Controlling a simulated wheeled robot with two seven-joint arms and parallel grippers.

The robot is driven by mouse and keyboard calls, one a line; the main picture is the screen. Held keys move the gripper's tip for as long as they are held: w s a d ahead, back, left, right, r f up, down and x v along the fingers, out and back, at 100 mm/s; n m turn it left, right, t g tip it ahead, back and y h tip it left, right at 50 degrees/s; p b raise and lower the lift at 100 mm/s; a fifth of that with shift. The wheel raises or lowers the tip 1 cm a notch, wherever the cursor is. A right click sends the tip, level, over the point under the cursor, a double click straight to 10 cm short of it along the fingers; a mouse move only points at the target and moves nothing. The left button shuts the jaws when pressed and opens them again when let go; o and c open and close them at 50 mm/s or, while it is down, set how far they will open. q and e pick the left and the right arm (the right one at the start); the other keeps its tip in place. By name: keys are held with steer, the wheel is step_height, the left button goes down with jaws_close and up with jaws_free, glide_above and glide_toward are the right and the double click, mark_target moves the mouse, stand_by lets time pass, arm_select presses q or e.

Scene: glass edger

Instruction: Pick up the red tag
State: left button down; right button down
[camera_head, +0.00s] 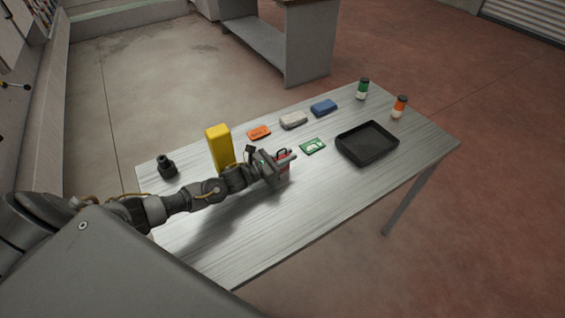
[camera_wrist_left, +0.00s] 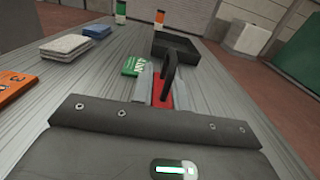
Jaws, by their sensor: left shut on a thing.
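The red tag (camera_head: 283,170) is mostly hidden by my left gripper (camera_head: 287,160) in the head view. In the left wrist view the red tag (camera_wrist_left: 163,92) shows between the fingers of my left gripper (camera_wrist_left: 160,88). The gripper is shut on it. A dark loop (camera_wrist_left: 171,70) stands up at the tag. I cannot tell whether the tag is clear of the table. My right gripper is in neither view.
On the table (camera_head: 260,225) lie a green tag (camera_head: 313,146), black tray (camera_head: 367,146), orange tag (camera_head: 259,132), grey cloth (camera_head: 293,120) and blue cloth (camera_head: 324,108). A yellow block (camera_head: 220,148), dark fitting (camera_head: 167,166) and two bottles (camera_head: 362,89) (camera_head: 399,106) stand there. The front right is clear.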

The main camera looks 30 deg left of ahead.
arm_select(q)
steer(key=shift+r, duration=0.15)
step_height(320, 180, up, 10)
steer(key=shift+f+b, duration=0.1)
steer(key=shift+b, duration=1.1)
